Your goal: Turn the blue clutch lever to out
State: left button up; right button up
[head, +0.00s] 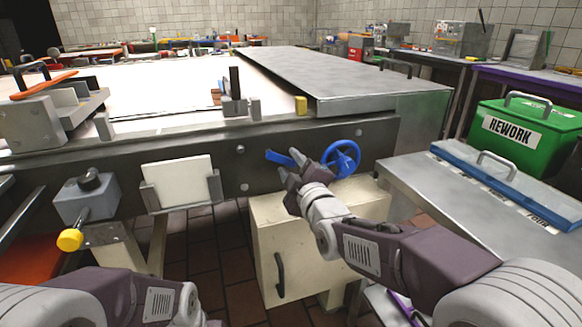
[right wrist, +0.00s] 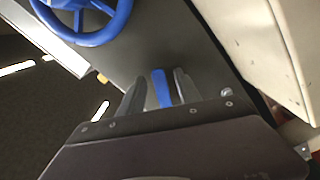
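The blue clutch lever (head: 280,158) sticks out from the dark front rail of the machine, just left of the blue handwheel (head: 343,158). My right gripper (head: 288,179) is at the lever, reaching up from below right. In the right wrist view the lever (right wrist: 161,88) shows between the two fingers of my right gripper (right wrist: 158,92). The fingers look apart, with a gap on the left side of the lever; the right finger is close to it. Whether it touches cannot be told. Only my left arm shows at the lower left; its fingers are out of view.
The blue handwheel (right wrist: 88,20) is close beside my right gripper. A cream cabinet (head: 281,250) stands below the rail. A white plate (head: 179,183) in a holder and a grey box with a yellow knob (head: 70,240) are to the left. A steel side table (head: 450,200) is at right.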

grip_shut()
dwell(1.3)
